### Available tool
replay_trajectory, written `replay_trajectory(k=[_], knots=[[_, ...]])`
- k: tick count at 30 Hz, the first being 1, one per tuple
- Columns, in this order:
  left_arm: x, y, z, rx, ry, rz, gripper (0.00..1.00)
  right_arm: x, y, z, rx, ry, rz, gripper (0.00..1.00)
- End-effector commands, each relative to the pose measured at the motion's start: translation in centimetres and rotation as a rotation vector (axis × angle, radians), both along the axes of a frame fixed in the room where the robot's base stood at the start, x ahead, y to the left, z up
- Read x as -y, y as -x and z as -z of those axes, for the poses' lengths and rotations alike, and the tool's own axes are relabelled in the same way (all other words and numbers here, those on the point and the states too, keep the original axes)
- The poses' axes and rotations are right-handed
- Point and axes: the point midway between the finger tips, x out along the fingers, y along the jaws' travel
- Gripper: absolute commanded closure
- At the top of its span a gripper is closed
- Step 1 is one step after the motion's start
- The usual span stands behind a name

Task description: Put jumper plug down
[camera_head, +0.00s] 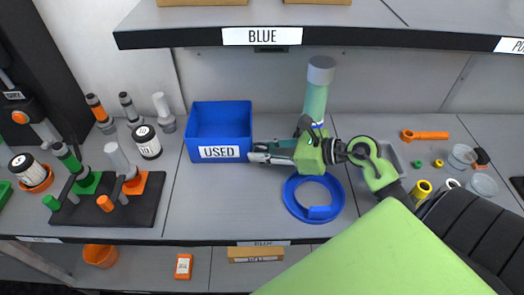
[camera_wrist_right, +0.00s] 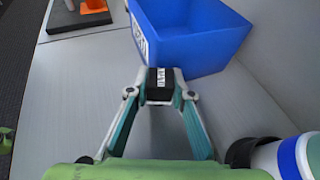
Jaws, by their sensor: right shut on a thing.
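My right gripper (camera_head: 258,153) reaches in from the right, its fingers pointing left, beside the right end of the blue USED bin (camera_head: 218,122). In the right wrist view the gripper (camera_wrist_right: 160,88) is shut on the jumper plug (camera_wrist_right: 158,77), a small black block with white lettering. The plug is right in front of the blue bin (camera_wrist_right: 195,45) in that view and appears outside it. I cannot tell whether it touches the bin or the shelf. The visible inside of the bin looks empty. My left gripper is not in view.
A teal bottle with a grey cap (camera_head: 317,90) stands behind my right gripper. A blue ring (camera_head: 297,208) lies in front. A black base (camera_head: 103,210) with coloured fittings is at left. Small parts and an orange tool (camera_head: 425,135) are at right. Shelf left of the ring is clear.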

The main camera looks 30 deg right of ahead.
Motion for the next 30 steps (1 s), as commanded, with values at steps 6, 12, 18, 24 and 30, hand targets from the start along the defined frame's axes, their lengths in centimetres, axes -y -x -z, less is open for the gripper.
replay_trajectory(k=[6,12,18,24,30], knots=[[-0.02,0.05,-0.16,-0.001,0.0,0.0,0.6,0.02,-0.01,0.76,0.002,0.001,0.0,1.0],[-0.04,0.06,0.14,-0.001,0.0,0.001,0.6,0.02,0.0,1.05,0.002,0.001,0.0,1.0],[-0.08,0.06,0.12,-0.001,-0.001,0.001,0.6,0.02,0.01,1.03,0.002,0.001,0.0,0.62],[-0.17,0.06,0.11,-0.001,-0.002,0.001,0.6,0.01,0.01,1.02,0.002,0.001,0.0,0.62],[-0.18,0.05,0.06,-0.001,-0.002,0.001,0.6,0.35,0.44,0.68,0.001,0.003,0.001,0.62]])
